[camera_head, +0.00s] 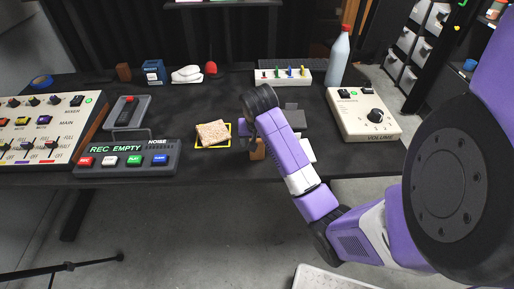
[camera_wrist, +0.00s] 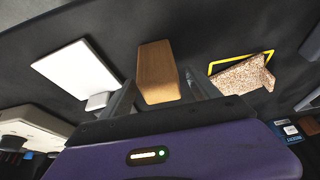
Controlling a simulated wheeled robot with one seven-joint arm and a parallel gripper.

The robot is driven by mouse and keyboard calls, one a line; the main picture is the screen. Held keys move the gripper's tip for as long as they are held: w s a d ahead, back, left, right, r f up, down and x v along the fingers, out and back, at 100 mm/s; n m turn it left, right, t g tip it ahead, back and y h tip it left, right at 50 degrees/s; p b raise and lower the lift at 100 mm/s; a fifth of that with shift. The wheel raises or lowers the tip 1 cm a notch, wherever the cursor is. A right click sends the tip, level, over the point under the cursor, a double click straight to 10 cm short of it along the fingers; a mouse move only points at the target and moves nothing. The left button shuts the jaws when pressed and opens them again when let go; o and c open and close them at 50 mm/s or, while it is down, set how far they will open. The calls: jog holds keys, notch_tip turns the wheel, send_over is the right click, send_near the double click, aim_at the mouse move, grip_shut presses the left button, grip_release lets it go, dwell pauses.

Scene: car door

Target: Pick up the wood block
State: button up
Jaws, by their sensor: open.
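A brown wood block (camera_wrist: 157,72) stands between the fingers of my gripper (camera_wrist: 160,88) in the wrist view. The fingers are open, one on each side of it; whether either touches it I cannot tell. In the head view the block (camera_head: 258,150) shows only in part, low beside my purple wrist, near the table's front edge. My arm hides most of the fingers there. A second brown block (camera_head: 124,71) stands at the back left of the table, far from my gripper.
A white slab (camera_wrist: 78,72) lies on the other side. The REC EMPTY console (camera_head: 125,157), volume box (camera_head: 362,114) and bottle (camera_head: 339,57) stand farther out. Dark table shows around the bread.

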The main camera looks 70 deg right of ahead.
jog(key=shift+x, duration=1.1)
grip_shut()
jog(key=shift+r, duration=0.1)
